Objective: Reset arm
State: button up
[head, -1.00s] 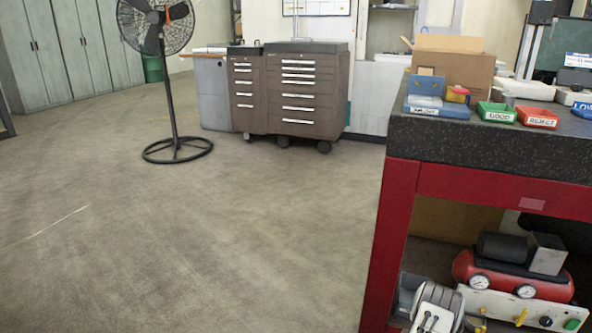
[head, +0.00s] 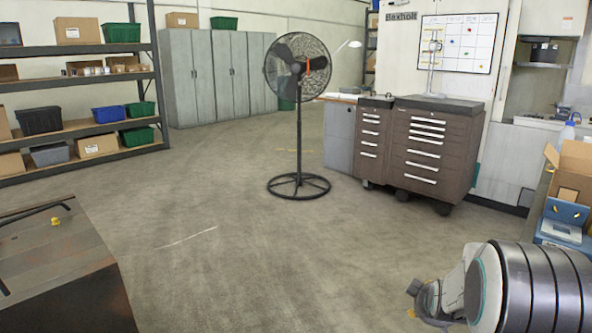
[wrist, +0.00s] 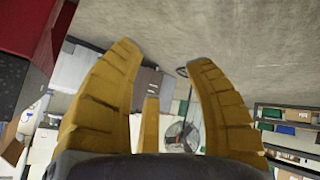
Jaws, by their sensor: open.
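The wrist view is turned over, with the floor at the top and the shelves at the lower right. In the head view my arm shows at the lower right as a dark ringed link. The gripper's fingers do not show clearly there.
Shelves (head: 80,135) with bins stand at the left. A cardboard box (head: 572,170) and blue holder (head: 563,225) are at the right edge.

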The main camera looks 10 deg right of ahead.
jog(key=s+a+r+y+p, duration=0.2)
jog(key=s+a+r+p, duration=0.2)
jog(key=a+r, duration=0.5)
jog(key=s+a+r+g+p, duration=0.1)
jog(key=s+a+r+p, duration=0.2)
jog(key=s, duration=0.4)
jog(key=s+a+r+g+y+p, duration=0.1)
jog(key=s+a+r+g+p, duration=0.1)
jog(key=s+a, duration=0.4)
jog(key=s+a+r+m+g+y+p, duration=0.1)
jog(key=s+a+r+p, duration=0.3)
jog(key=s+r, duration=0.2)
jog(key=shift+s+a, duration=0.35)
jog(key=shift+s, duration=0.5)
jog(key=shift+r, duration=0.1)
